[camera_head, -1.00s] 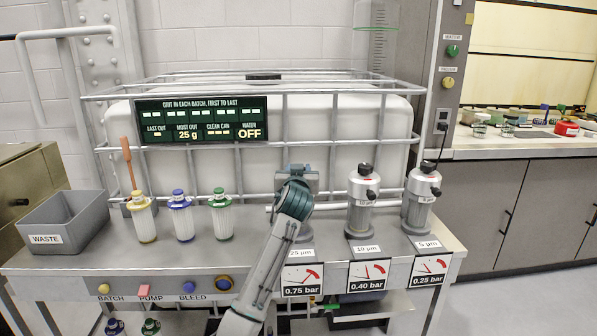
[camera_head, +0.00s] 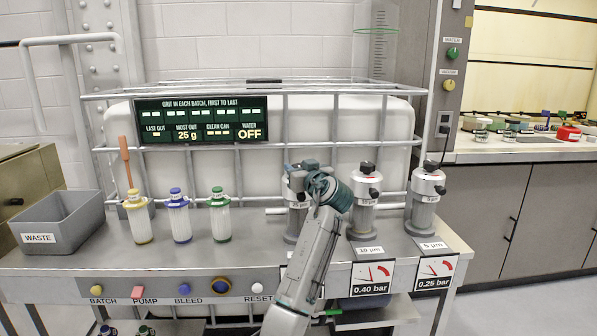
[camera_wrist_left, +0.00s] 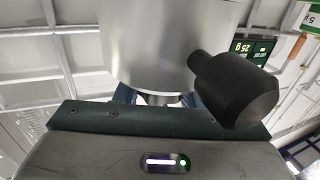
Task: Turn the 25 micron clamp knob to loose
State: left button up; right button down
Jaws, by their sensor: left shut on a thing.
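The 25 micron filter housing (camera_head: 292,222) is a grey metal cylinder on the bench, partly hidden behind my left arm. My left gripper (camera_head: 314,186) is at its upper front. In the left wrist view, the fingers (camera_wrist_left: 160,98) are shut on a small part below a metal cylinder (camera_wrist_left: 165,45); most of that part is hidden. I take it to be the clamp knob, though its setting cannot be read. A black knob (camera_wrist_left: 238,88) on a short stem sticks out to the right there, outside the fingers. My right gripper is not in view.
The 10 micron housing (camera_head: 362,212) stands close to the right, with the 5 micron housing (camera_head: 424,205) beyond. Three filter cartridges (camera_head: 180,218) and a waste bin (camera_head: 62,222) are to the left. A white tank (camera_head: 330,150) in a metal cage stands behind.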

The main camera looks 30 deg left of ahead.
pick_arm(q)
jog(key=o, duration=1)
jog(key=v, duration=1)
jog(key=shift+s+d, duration=0.2)
jog(key=shift+d, duration=0.1)
jog(key=shift+f, duration=0.1)
